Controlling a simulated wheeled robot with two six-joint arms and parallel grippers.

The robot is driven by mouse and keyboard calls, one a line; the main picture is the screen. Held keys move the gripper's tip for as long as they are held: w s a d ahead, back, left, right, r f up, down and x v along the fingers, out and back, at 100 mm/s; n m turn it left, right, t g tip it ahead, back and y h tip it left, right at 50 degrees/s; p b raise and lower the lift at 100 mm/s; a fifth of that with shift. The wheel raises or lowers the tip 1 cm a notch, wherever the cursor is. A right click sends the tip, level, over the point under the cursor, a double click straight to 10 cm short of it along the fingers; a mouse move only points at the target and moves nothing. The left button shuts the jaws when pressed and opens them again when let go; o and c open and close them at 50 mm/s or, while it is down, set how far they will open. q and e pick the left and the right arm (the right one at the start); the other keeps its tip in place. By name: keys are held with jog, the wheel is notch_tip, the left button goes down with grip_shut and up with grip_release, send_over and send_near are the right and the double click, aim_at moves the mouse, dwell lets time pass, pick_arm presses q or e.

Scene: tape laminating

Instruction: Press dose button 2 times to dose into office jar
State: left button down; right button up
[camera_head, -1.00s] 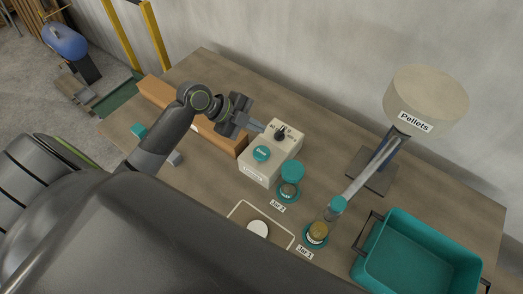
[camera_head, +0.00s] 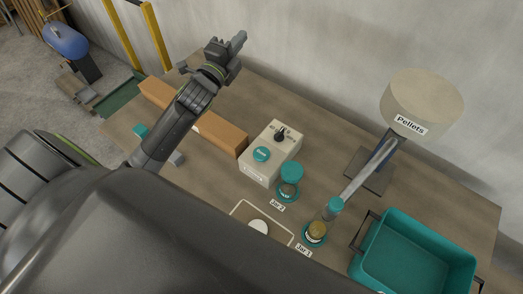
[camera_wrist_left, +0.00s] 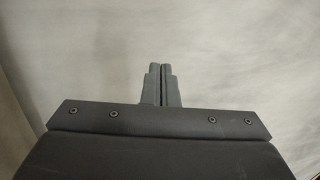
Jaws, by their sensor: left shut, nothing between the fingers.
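The control box (camera_head: 271,153) stands mid-table with a round teal button (camera_head: 261,154) on its top and a black knob (camera_head: 280,135) behind it. A jar with a teal lid (camera_head: 290,175) stands at the label "Jar 2". A jar with yellowish-brown contents (camera_head: 316,231) stands at "Jar 1" under the outlet of the "Pellets" hopper (camera_head: 422,101). I cannot tell which jar is the office jar. My left gripper (camera_head: 238,42) is raised at the back left, clear of the box, shut and empty. Its closed fingers show in the left wrist view (camera_wrist_left: 161,84) against the bare wall. My right gripper is not in view.
A teal bin (camera_head: 415,262) stands at the right edge of the table. A long brown box (camera_head: 193,117) lies left of the control box. A tray (camera_head: 243,211) with a white disc (camera_head: 258,227) lies at the front. The wall is close behind the table.

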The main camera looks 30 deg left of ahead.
pick_arm(q)
notch_tip(320, 180, up, 3)
jog(key=s+d+m+t+h, duration=0.1)
jog(key=d+m+t+h, duration=0.1)
jog(key=m, duration=0.1)
jog(key=m+g+h+p, duration=0.3)
jog(key=m+g+h, duration=0.2)
jog(key=m+g, duration=1.2)
send_over(258, 154)
notch_tip(258, 154, down, 17)
jog(key=shift+a, duration=0.15)
notch_tip(258, 154, down, 9)
jog(key=b, duration=0.7)
jog(key=shift+r, duration=0.1)
